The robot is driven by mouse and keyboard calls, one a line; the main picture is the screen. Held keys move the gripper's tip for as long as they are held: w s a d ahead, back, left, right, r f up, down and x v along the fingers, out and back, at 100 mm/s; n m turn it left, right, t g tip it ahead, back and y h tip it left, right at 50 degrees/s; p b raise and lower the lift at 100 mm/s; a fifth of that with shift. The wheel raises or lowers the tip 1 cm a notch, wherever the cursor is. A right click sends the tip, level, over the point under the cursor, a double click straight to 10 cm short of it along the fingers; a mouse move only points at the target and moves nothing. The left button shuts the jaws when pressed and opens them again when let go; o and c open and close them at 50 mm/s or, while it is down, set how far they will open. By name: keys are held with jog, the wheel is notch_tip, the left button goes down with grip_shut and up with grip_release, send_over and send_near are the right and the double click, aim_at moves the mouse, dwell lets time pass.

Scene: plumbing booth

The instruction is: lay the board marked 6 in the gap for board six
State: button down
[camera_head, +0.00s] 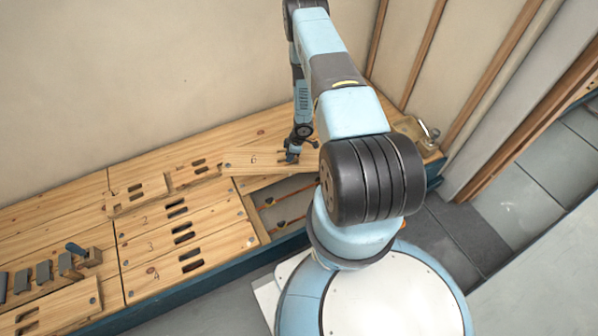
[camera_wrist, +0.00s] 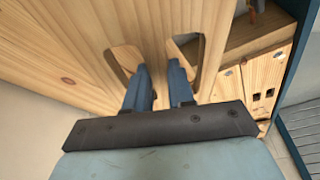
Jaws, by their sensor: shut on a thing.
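The board marked 6 (camera_head: 240,161) is a pale wooden plank at the far side of the open gap (camera_head: 286,186) in the head view. Red-orange fittings and pipes show inside the gap. My gripper (camera_head: 292,157) is at the board's right part. In the wrist view my gripper's two blue fingers (camera_wrist: 161,84) reach into the two slots of the board (camera_wrist: 75,50) and are shut on the strip between them. My arm hides the gap's right end. I cannot tell how high the board is above the bench.
Boards marked 2, 3 and 4 (camera_head: 150,246) lie in the bench left of the gap. Two short slotted pieces (camera_head: 130,203) (camera_head: 190,180) lie behind them. A blue-handled tool (camera_head: 76,249) and dark blocks (camera_head: 43,271) are at far left. A wooden block with metal (camera_head: 425,138) stands at the right end.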

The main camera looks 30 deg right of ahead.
aim_at(312, 158)
jog(key=s+d+f+n, duration=0.2)
jog(key=f, duration=0.4)
jog(key=s+d+f+n+g, duration=0.1)
jog(key=s+d+f+n, duration=0.1)
jog(key=f, duration=0.4)
jog(key=shift+s+f+n, duration=0.35)
jog(key=shift+s+n, duration=0.05)
jog(key=shift+s, duration=0.1)
jog(key=shift+f, duration=1.8)
dwell(1.4)
jog(key=c, duration=0.9)
grip_release()
jog(key=shift+d, duration=0.1)
jog(key=v, duration=1.3)
jog(key=shift+w+d+r, duration=0.2)
jog(key=shift+r, duration=0.1)
